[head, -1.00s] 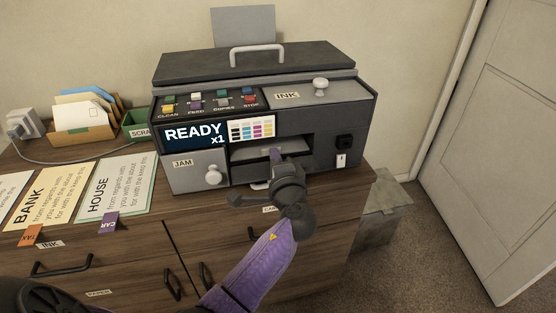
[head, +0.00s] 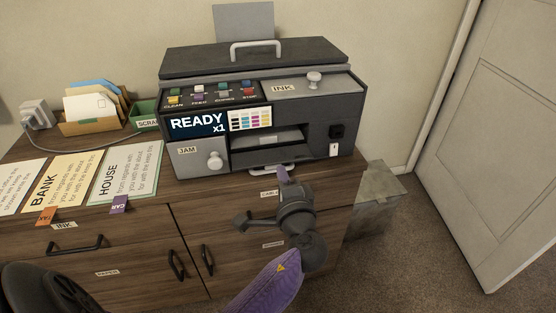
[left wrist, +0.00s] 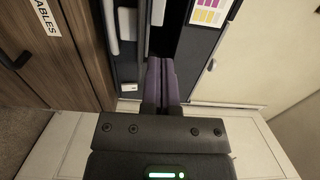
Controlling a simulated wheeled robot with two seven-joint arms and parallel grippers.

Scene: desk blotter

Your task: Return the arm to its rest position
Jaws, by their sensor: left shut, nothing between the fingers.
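My left gripper (head: 283,174) is in front of the dark printer (head: 345,105), just below its output slot and over the cabinet front. Its purple fingers are together with nothing between them, and they also show in the left wrist view (left wrist: 161,82). My purple left forearm runs down to the bottom edge of the head view. The printer's screen (head: 197,123) reads READY x1. My right gripper is not in view.
The printer stands on a wooden cabinet (head: 130,235) with black handles. BANK (head: 58,180) and HOUSE (head: 125,172) sheets lie at left, with an envelope tray (head: 95,122) behind. A grey bin (head: 380,195) stands at right on carpet, near a white door (head: 500,150).

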